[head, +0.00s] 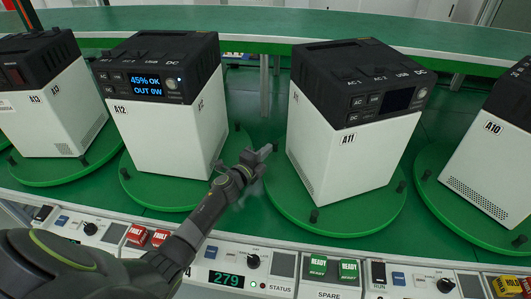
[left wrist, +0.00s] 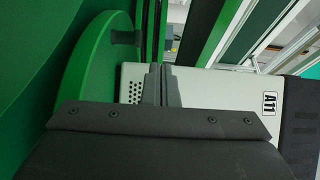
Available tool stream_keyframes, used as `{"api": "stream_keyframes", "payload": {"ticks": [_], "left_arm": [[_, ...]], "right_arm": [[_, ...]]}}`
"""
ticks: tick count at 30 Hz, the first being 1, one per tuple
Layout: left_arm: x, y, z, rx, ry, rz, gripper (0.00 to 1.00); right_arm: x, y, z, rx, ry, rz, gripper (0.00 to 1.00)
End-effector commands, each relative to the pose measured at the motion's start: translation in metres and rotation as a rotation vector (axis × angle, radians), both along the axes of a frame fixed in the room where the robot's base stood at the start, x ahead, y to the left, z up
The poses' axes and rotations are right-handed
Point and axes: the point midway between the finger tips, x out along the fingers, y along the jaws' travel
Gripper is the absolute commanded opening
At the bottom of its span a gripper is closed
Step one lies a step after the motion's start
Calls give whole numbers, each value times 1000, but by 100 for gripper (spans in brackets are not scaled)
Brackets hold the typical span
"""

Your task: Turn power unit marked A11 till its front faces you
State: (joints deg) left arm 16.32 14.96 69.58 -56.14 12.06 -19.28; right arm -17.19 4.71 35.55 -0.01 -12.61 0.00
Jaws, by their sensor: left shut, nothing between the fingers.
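The power unit marked A11 (head: 350,150) is a white box with a black top, standing on a round green turntable (head: 350,225). Its front, with a dark screen (head: 398,100) and ports, is angled toward the lower right in the head view. A vented side faces left. My left gripper (head: 268,152) is shut and empty, just left of the unit above the turntable's left edge. In the left wrist view, the shut fingers (left wrist: 161,84) show before the unit's white side (left wrist: 215,90) with its A11 label; contact cannot be told. My right gripper is not in view.
Unit A12 (head: 165,130) with a lit screen stands on the left turntable, A13 (head: 50,110) farther left, and A10 (head: 490,160) at right. Short dark pegs (head: 314,215) stand on the turntable rims. A control panel (head: 320,280) with buttons and knobs runs along the front.

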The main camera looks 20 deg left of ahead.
Motion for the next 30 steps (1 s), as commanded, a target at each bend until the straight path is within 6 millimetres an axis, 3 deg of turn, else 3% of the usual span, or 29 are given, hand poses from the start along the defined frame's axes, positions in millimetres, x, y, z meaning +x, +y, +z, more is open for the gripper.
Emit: {"api": "stream_keyframes", "payload": {"ticks": [1, 3, 12, 30], "left_arm": [[0, 0, 15, 1, -1, 0, 0], [0, 0, 25, 0, -1, 0, 0], [0, 0, 58, 1, 0, 0, 0], [0, 1, 66, 0, 0, 1, 0]], "right_arm": [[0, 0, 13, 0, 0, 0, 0], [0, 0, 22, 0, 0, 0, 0], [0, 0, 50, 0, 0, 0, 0], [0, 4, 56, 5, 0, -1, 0]]}}
